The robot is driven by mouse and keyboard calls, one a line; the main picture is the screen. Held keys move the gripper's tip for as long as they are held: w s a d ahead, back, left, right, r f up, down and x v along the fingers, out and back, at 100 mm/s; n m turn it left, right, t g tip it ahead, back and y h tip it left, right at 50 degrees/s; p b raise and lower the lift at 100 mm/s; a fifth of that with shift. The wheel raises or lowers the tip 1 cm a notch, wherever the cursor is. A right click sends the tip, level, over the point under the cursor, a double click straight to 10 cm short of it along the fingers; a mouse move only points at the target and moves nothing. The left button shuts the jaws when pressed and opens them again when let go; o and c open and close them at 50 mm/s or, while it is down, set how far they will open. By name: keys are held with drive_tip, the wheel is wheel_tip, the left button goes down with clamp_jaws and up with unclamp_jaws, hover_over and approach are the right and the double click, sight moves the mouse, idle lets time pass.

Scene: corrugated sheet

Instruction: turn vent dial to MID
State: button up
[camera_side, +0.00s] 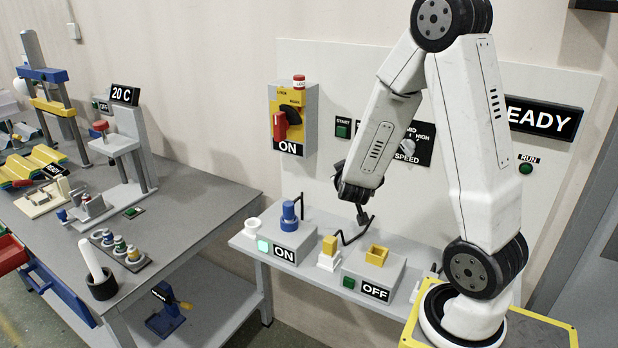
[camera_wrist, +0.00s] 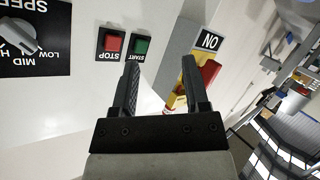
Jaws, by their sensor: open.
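The dial panel is black and labelled SPEED, with LOW, MID and HIGH marks; I see no label reading vent. Its grey knob (camera_side: 408,147) is on the wall panel, partly beside my arm. In the wrist view the knob (camera_wrist: 18,36) is upside down at the upper left edge. Its bar slants to the lower right, toward the LOW mark; which end is the pointer is not clear. My gripper (camera_wrist: 160,65) is open and empty, clear of the knob, which lies left of both fingers. In the side view my gripper (camera_side: 351,198) hangs left of and below the dial.
A red STOP button (camera_wrist: 113,43) and green START button (camera_wrist: 141,46) lie near the left finger. A shelf below holds a blue knob (camera_side: 289,213), a yellow block (camera_side: 330,245) and black bent rods.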

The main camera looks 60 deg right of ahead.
sight(404, 148)
drive_tip(key=s+d+r+m+g+h, duration=0.2)
drive_tip(key=s+d+g+h, duration=0.4)
drive_tip(key=s, duration=0.4)
drive_tip(key=shift+d+r+m+g, duration=0.3)
drive_tip(key=shift+d+r+g, duration=0.3)
drive_tip(key=shift+d+r, duration=0.1)
drive_tip(key=shift+d, duration=3.8)
clamp_jaws()
